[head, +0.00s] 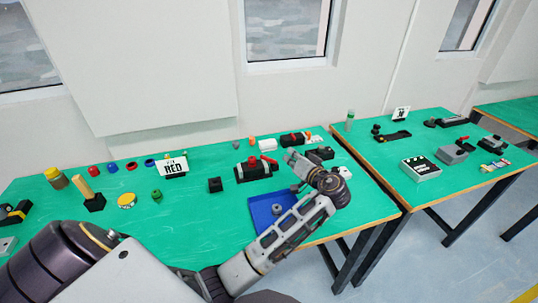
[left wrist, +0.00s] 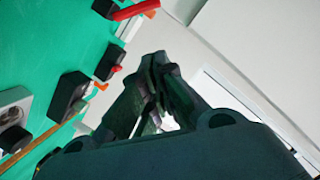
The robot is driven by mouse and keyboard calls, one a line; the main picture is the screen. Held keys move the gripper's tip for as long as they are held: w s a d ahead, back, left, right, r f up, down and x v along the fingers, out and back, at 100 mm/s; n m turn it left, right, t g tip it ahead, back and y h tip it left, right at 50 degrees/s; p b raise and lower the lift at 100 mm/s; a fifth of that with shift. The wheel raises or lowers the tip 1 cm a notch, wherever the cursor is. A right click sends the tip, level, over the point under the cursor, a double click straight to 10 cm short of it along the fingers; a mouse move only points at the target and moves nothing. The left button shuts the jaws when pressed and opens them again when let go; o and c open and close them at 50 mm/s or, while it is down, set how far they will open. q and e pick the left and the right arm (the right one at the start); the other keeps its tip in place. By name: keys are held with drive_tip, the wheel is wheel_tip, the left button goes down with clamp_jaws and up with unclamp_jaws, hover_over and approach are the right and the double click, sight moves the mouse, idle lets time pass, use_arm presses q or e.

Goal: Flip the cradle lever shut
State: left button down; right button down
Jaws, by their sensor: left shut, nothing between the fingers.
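A dark cradle (head: 253,171) holding a grey part stands on the near green table, with a red lever (head: 268,159) at its upper right. The lever's exact angle is too small to tell. My left gripper (head: 290,156) is just right of the cradle and above the table. Its fingers are shut and empty, apart from the lever as far as I can tell. In the left wrist view the shut fingers (left wrist: 157,62) fill the middle. A red bar (left wrist: 135,10) on a black block, likely the lever, is at the top edge there. My right gripper is not in view.
A blue tray (head: 262,215) lies in front of the cradle, partly hidden by my left arm. A black block (head: 215,185) stands left of it. A RED sign (head: 172,167) and several small parts stand further left. A second green table (head: 440,195) is at the right.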

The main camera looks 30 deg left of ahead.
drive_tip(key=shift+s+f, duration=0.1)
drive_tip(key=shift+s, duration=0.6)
